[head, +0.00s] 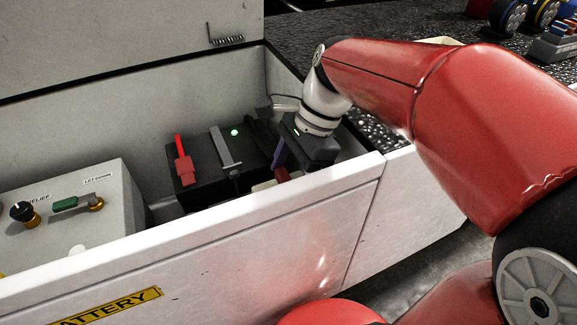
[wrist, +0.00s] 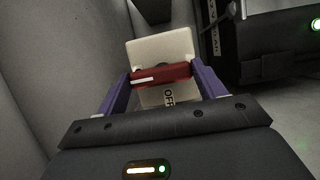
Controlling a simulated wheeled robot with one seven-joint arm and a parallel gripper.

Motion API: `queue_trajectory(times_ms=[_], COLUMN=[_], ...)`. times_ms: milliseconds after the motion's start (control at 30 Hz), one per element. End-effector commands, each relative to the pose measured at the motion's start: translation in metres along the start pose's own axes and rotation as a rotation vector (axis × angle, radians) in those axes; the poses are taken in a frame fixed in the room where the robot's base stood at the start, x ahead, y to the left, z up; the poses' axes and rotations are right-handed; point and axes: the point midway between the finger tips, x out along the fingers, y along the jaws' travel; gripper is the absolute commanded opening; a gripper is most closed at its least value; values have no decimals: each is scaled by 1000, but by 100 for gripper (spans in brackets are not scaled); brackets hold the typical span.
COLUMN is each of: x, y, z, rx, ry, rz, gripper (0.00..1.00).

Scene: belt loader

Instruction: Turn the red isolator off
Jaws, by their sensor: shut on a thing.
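The red isolator (wrist: 160,75) is a red bar handle with a white stripe, on a cream plate (wrist: 165,45) with the word OFF printed below the handle. My gripper (wrist: 160,80) has its two purple fingers shut on the two ends of the red handle. The handle lies roughly crosswise in the wrist view, slightly tilted. In the head view, my gripper (head: 282,165) reaches down into the right end of the battery box (head: 215,232), and a bit of the red handle (head: 282,175) shows by the fingers. The rest of the isolator is mostly hidden there.
A black battery (head: 200,172) with a red terminal clip and a grey clamp bar stands left of my gripper; a green light glows on it. A control box (head: 75,225) with knobs is further left. The box walls are close around my gripper.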

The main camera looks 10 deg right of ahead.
Motion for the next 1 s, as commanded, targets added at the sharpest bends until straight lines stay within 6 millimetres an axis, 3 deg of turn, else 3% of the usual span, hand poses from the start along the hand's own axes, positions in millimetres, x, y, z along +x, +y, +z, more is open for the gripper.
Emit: queue_trajectory(times_ms=[367,1000], x=[-3,-1], y=[-1,-5], z=[1,0], rx=[-103,-636], ry=[1,0], rz=[45,264], gripper=[46,46])
